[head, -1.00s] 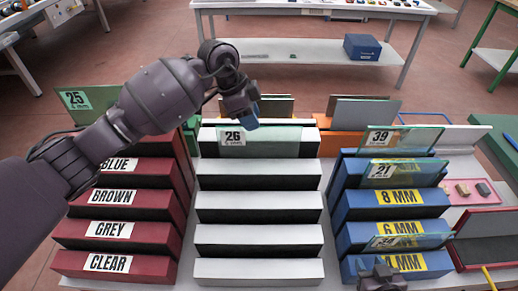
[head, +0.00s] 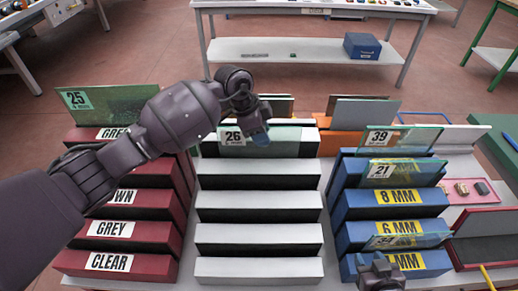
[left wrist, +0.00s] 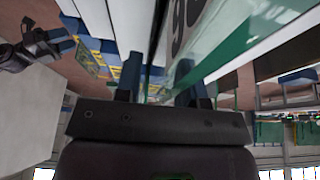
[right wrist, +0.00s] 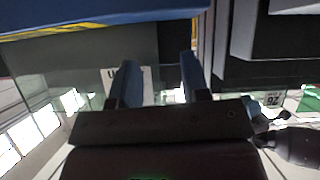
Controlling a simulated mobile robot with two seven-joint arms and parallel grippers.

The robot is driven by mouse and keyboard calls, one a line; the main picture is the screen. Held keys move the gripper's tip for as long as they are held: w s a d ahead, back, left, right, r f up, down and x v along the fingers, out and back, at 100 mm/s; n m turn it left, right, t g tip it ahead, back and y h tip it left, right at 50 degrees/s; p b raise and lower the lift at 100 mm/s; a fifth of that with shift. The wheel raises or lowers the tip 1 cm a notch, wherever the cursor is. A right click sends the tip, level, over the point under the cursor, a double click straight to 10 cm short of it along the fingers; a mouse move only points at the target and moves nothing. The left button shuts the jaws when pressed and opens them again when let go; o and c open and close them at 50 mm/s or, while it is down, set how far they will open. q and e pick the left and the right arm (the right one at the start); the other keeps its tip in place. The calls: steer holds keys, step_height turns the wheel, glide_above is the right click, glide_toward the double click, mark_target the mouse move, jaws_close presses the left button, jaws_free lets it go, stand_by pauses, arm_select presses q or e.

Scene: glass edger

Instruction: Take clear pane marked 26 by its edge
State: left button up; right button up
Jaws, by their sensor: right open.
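The clear pane marked 26 (head: 285,138) stands upright in the rearmost slot of the white middle rack, its label at its left end. My left gripper (head: 258,136) is at the pane's top edge, right of the label. In the left wrist view, the fingers of this gripper (left wrist: 158,82) are apart, with the greenish pane (left wrist: 235,45) and its large label close by; I cannot tell whether the pane's edge lies between them. My right gripper (head: 380,268) is low at the front of the blue rack. Its fingers (right wrist: 160,82) are apart in the right wrist view.
The red rack (head: 128,232) on the left holds a green pane marked 25 (head: 130,100). The blue rack (head: 395,205) on the right holds panes marked 39 (head: 405,140), 21 (head: 410,171) and 34 (head: 415,241). The white rack's front steps (head: 258,205) are bare.

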arm_select(q)
steer(key=shift+f, duration=0.1)
steer(key=shift+f, duration=0.1)
stand_by(0.5)
jaws_close()
